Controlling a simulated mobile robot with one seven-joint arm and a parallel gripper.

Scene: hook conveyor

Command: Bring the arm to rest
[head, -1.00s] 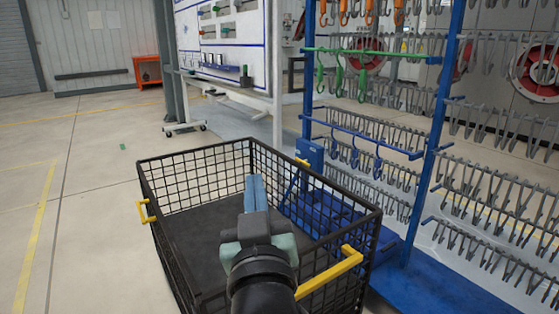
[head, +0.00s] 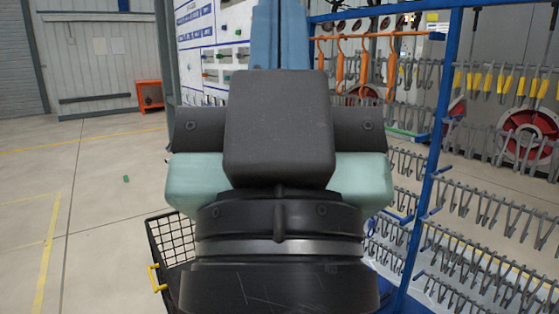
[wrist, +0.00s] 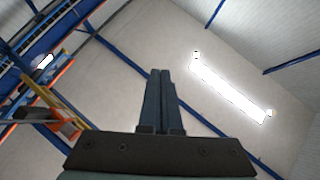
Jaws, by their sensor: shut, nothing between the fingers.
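My gripper (head: 280,22) is raised close in front of the head camera, with its blue fingers pointing up and together. Its dark body and pale green sides cover the middle of the head view. In the wrist view the two fingers (wrist: 162,100) lie side by side with nothing between them, against the ceiling and upper wall. The arm below the gripper fills the lower middle of the head view.
A black wire basket (head: 172,245) with a yellow handle is mostly hidden behind my arm. A blue rack (head: 432,170) with grey hooks and orange hooks (head: 365,75) stands at the right. A white board (head: 215,40) is behind. Open floor (head: 100,200) lies at the left.

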